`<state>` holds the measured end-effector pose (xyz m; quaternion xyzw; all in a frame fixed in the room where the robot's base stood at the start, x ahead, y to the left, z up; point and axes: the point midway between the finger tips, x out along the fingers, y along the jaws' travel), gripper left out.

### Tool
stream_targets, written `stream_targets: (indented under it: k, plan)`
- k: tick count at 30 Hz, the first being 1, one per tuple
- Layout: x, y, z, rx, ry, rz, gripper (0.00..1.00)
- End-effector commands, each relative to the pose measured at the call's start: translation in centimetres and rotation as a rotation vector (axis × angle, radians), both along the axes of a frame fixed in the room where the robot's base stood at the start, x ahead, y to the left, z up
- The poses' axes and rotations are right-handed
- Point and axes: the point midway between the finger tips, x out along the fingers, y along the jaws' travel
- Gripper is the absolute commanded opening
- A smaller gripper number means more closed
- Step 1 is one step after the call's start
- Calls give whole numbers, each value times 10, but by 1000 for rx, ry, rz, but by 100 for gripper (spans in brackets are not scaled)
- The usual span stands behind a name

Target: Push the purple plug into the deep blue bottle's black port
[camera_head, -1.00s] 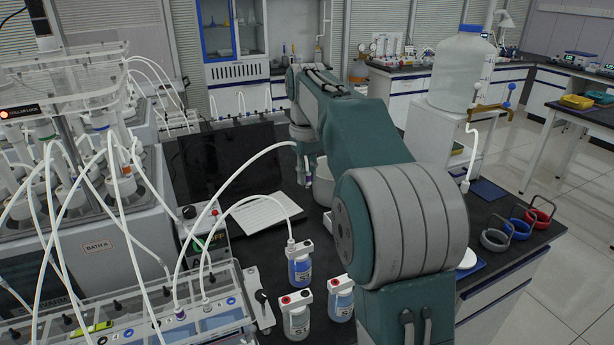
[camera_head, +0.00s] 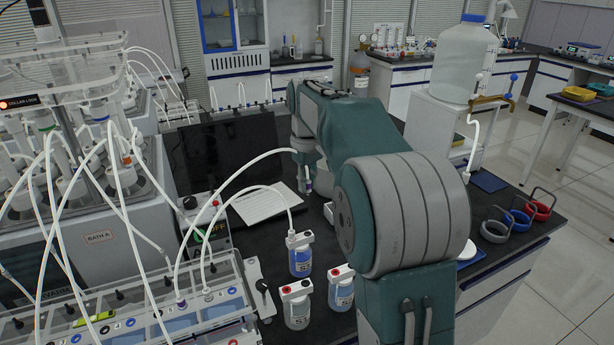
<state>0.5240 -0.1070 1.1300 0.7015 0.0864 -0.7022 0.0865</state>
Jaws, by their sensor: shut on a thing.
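My gripper (camera_head: 307,190) points down above the black bench, beyond the bottles. It is shut on the purple plug (camera_head: 308,183), which is small and partly covered by the fingers. A white tube arches from the plug to the rack at left. A bottle with blue liquid (camera_head: 301,262) stands nearer, with another white tube in its top. A second bottle with blue liquid (camera_head: 341,292) stands to its front right, partly behind my arm. A clear bottle (camera_head: 297,312) stands in front. The plug is apart from these bottles.
A tube rack (camera_head: 215,318) and a reactor bath (camera_head: 100,230) fill the left. A white keyboard (camera_head: 262,205) lies left of my gripper. A white container (camera_head: 329,213) is mostly hidden by my arm. Grey, blue and red rings (camera_head: 518,217) stand at right.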

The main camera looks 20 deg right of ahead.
Motion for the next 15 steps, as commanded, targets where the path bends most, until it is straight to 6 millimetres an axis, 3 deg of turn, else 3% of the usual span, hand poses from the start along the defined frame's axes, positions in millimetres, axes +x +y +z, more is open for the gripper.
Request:
stream_targets:
  k: [15]
  plan:
    - [0, 0, -27, 0, 1, 0, 1]
